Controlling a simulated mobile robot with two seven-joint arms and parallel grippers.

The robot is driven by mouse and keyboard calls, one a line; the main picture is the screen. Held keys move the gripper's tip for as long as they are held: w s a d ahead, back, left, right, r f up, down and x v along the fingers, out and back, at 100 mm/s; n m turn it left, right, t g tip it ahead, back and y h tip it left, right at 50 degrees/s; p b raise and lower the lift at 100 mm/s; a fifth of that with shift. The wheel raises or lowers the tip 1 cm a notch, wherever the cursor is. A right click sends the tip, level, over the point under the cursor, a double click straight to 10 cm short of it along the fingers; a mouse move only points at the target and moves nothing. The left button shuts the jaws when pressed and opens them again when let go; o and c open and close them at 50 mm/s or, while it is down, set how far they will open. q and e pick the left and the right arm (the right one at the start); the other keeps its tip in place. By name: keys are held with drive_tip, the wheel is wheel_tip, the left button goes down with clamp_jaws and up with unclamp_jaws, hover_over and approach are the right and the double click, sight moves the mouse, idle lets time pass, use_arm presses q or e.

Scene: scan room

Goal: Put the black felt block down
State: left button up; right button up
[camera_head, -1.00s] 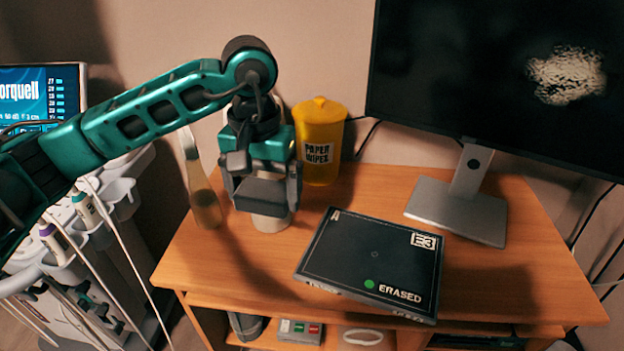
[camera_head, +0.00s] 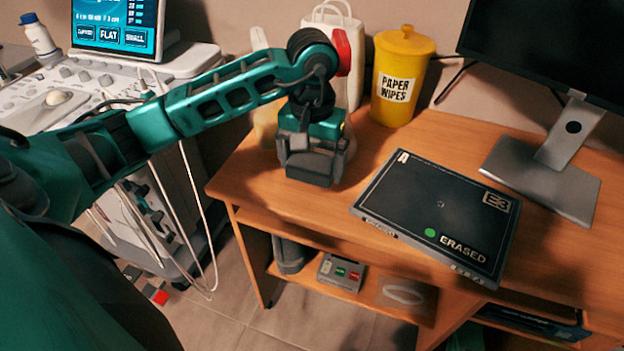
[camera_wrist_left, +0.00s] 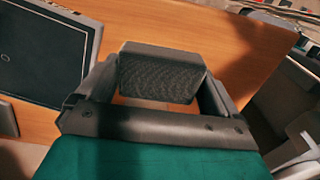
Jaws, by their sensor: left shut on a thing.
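The black felt block (camera_head: 309,168) is held between the fingers of my left gripper (camera_head: 314,160), over the left part of the wooden desk (camera_head: 262,187). In the left wrist view the block (camera_wrist_left: 160,75) fills the space between the two fingers of my left gripper (camera_wrist_left: 155,95), with its textured grey side toward the camera. Desk surface shows beyond it. I cannot tell whether the block touches the desk. My right gripper is not in view.
A flat black panel marked ERASED (camera_head: 440,215) lies right of the gripper. A yellow paper wipes tub (camera_head: 402,80) and a white jug (camera_head: 335,35) stand behind. A monitor stand (camera_head: 545,165) is at the right. A small grey box (camera_head: 341,272) is on the shelf below.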

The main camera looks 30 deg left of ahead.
sight(312, 192)
use_arm(q)
wheel_tip(312, 192, down, 4)
drive_tip(key=shift+f+b, duration=0.25)
drive_tip(key=shift+b, duration=0.05)
drive_tip(key=shift+f, duration=0.2)
drive_tip(key=o, duration=0.7)
drive_tip(key=shift+c, duration=0.2)
drive_tip(key=shift+r, duration=0.1)
